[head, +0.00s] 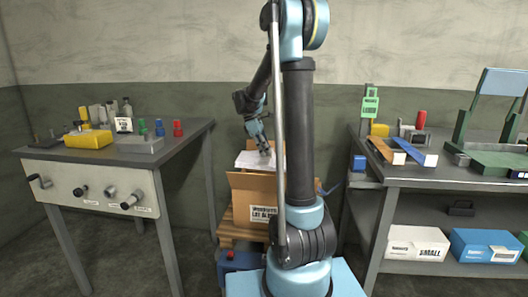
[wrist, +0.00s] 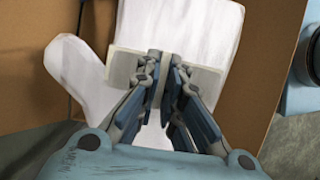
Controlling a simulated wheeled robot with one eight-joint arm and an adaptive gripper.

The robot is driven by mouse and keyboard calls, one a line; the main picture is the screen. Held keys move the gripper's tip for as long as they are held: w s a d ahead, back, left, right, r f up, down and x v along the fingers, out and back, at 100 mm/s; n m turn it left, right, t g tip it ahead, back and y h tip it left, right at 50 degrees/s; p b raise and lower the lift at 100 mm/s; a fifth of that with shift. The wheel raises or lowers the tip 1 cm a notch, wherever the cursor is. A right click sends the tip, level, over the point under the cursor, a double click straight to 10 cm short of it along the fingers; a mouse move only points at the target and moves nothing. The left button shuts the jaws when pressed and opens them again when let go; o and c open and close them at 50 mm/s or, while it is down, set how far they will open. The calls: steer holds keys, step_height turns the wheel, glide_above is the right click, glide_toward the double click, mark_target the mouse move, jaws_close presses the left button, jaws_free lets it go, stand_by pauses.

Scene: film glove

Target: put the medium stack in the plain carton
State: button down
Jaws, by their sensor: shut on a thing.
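A white glove-shaped stack (wrist: 190,25) lies under my gripper (wrist: 162,72) in the wrist view, its thumb part reaching left. My gripper is shut on a pale band or tab across the stack; its size is not readable. In the head view my gripper (head: 264,148) is over the open top of a brown carton (head: 247,190), where the white stack (head: 243,160) shows at rim height. The carton has a printed label on its front. Brown carton walls (wrist: 275,60) flank the stack in the wrist view. How deep the stack sits is hard to tell.
The carton stands on a wooden pallet (head: 228,228) between a left bench (head: 95,180) with knobs and small bottles and a right bench (head: 440,178). A white box marked SMALL (head: 415,243) and a blue box (head: 483,246) sit on the right bench's lower shelf.

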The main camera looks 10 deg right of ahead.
mark_target(265, 158)
steer(key=shift+f, duration=2.35)
steer(key=shift+f, duration=10.85)
